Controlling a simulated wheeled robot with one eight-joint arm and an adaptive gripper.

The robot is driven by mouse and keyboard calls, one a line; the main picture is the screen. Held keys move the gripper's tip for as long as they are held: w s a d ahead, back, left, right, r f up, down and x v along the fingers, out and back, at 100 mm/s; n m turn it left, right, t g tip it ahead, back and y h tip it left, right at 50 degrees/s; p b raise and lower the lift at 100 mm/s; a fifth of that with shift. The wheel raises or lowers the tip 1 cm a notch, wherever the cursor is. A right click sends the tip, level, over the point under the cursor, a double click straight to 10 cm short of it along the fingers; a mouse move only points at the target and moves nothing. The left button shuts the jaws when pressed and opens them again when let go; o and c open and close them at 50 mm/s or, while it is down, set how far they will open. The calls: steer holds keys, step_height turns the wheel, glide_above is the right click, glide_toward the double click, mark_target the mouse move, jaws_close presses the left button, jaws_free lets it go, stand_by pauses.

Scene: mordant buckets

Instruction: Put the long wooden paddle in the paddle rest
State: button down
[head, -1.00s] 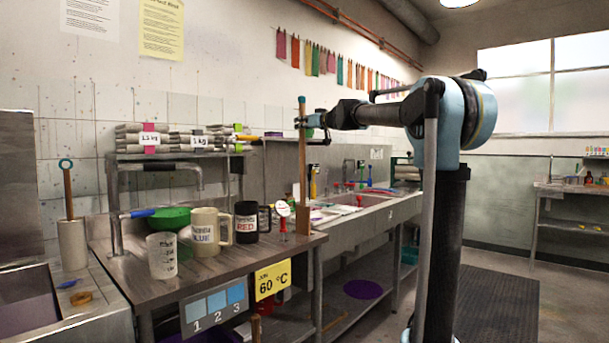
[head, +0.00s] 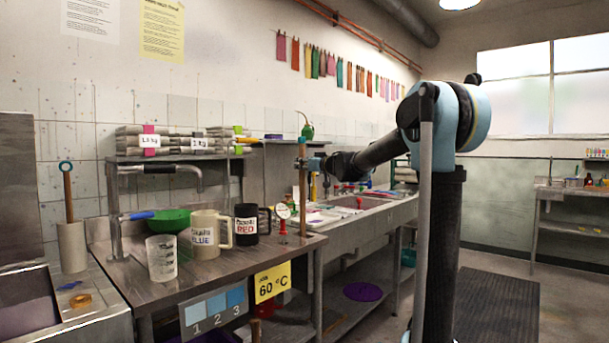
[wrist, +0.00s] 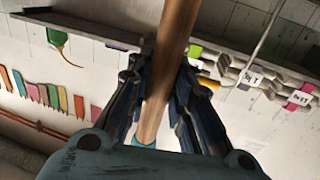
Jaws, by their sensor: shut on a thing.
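The long wooden paddle (head: 303,190) hangs upright at the right end of the worktable, with a teal band near its top. My gripper (head: 316,164) is shut on its shaft near the top. In the wrist view the brown shaft (wrist: 168,75) runs between the two dark fingers (wrist: 158,98), with the teal end just below them. The paddle's lower end is not visible; it seems hidden at the table's edge. A cream cylinder (head: 72,247) at the far left holds another wooden handle with a teal ring (head: 67,185). I cannot tell which thing is the paddle rest.
A sink counter (head: 372,222) stands beyond. A shelf (head: 180,157) with packs runs behind.

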mark_target(304, 171)
steer(key=shift+f, duration=1.6)
steer(key=c, duration=1.4)
jaws_free()
steer(key=shift+c, duration=0.2)
steer(key=v, duration=1.7)
steer(key=shift+d+f, duration=0.2)
steer(key=shift+d, duration=0.2)
